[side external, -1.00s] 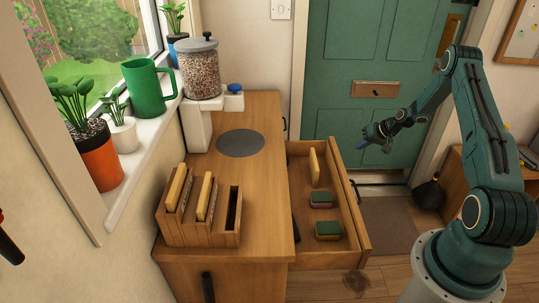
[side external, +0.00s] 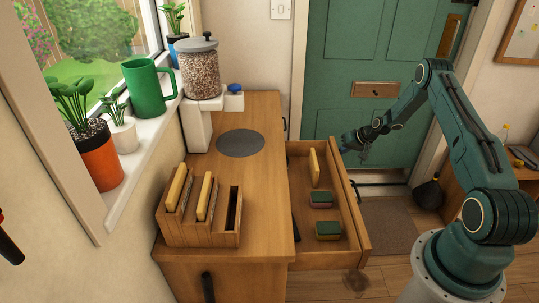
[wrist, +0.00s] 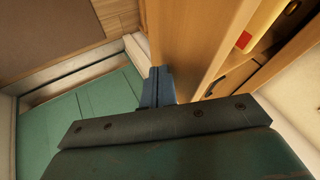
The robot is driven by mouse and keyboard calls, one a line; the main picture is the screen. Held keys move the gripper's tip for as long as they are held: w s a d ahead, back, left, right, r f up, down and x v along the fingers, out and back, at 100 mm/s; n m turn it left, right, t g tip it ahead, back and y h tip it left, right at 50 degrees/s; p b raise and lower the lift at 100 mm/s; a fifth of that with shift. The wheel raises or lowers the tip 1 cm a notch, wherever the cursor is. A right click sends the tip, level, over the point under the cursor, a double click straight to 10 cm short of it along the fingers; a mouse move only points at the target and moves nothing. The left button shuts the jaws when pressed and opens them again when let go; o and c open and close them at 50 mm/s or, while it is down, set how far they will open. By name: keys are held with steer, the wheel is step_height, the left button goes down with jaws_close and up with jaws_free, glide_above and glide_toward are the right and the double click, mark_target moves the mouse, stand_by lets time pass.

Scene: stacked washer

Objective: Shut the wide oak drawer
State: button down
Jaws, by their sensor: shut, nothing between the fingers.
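The wide oak drawer (side external: 352,210) stands pulled out from the right side of the oak cabinet (side external: 262,190), its dark handle on the outer face of its front panel. Inside it are an upright yellow piece (side external: 314,168) and two sponges (side external: 327,230). My gripper (side external: 345,146) is shut and empty, by the far end of the drawer front. In the wrist view the blue fingertips (wrist: 157,86) are together beside the wooden front panel (wrist: 195,35). I cannot tell whether they touch it.
A slotted wooden rack (side external: 200,215) with yellow pieces and a grain dispenser (side external: 199,75) stand on the cabinet top. A green door (side external: 375,60) is behind my gripper.

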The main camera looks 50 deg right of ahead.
steer(key=shift+w+a, duration=0.1)
glide_above(306, 164)
steer(key=w+a, duration=0.3)
steer(key=shift+s+a, duration=0.1)
steer(key=shift+a, duration=0.1)
stand_by(0.5)
steer(key=shift+s+d, duration=0.1)
steer(key=shift+s+d, duration=1.4)
steer(key=shift+d, duration=0.05)
steer(key=v, duration=1)
steer(key=shift+a+f, duration=0.1)
